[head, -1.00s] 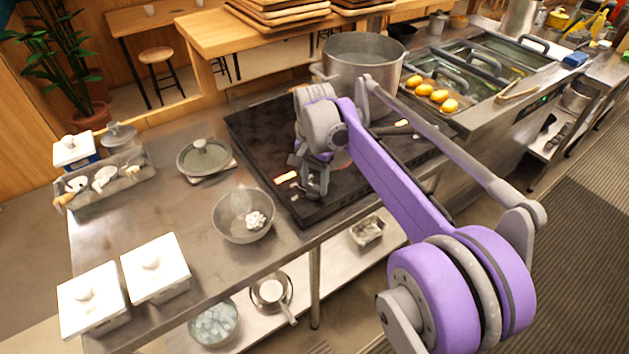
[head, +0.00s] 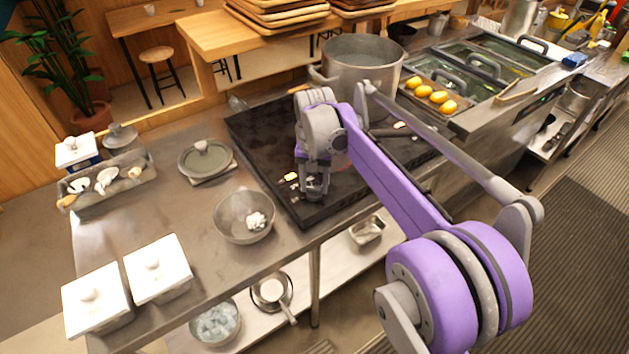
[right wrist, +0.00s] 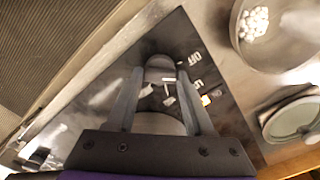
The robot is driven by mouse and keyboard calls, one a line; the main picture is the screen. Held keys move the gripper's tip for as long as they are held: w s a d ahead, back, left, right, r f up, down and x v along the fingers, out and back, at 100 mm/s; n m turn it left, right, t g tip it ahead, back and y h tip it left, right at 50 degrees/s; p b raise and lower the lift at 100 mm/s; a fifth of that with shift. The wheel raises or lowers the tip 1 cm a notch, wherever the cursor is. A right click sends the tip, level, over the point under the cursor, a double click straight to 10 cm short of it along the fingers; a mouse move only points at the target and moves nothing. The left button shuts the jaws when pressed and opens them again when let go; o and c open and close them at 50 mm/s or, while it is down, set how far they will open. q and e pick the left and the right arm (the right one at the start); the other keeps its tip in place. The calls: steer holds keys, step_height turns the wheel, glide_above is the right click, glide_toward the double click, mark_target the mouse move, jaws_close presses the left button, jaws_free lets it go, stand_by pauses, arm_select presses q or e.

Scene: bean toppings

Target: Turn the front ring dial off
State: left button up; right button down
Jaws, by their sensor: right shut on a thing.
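The front ring dial (right wrist: 160,74) is a small grey knob on the black cooktop (right wrist: 195,50). In the right wrist view it sits between the fingertips of my right gripper (right wrist: 160,80), which is shut on it. In the head view my right gripper (head: 313,192) reaches down at the cooktop's front edge and hides the dial. My left gripper is out of view.
A large pot (head: 362,70) stands at the back of the cooktop. A metal bowl (head: 243,216) with white pieces and a lidded dish (head: 205,160) stand left of it. White lidded containers (head: 158,270) are at the front left.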

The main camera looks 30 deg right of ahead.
mark_target(315, 188)
steer(key=shift+n+p, duration=0.35)
steer(key=shift+n, duration=1.65)
steer(key=shift+c, duration=1.4)
jaws_free()
step_height(315, 188, up, 11)
steer(key=p, duration=0.1)
steer(key=s+a+f+n+t, duration=0.1)
steer(key=s+a+f, duration=0.2)
steer(key=s, duration=0.4)
steer(key=s+a+f+n+t+p, duration=0.1)
steer(key=s+a+f+t, duration=0.1)
steer(key=s+a+f, duration=0.2)
steer(key=s+a+f+n+t+p, duration=0.1)
steer(key=s+a+f+t, duration=0.1)
steer(key=s+f, duration=0.5)
steer(key=s+a, duration=0.1)
steer(key=s, duration=0.2)
steer(key=shift+s+a+n, duration=0.2)
steer(key=shift+a+n, duration=0.05)
steer(key=shift+n, duration=0.15)
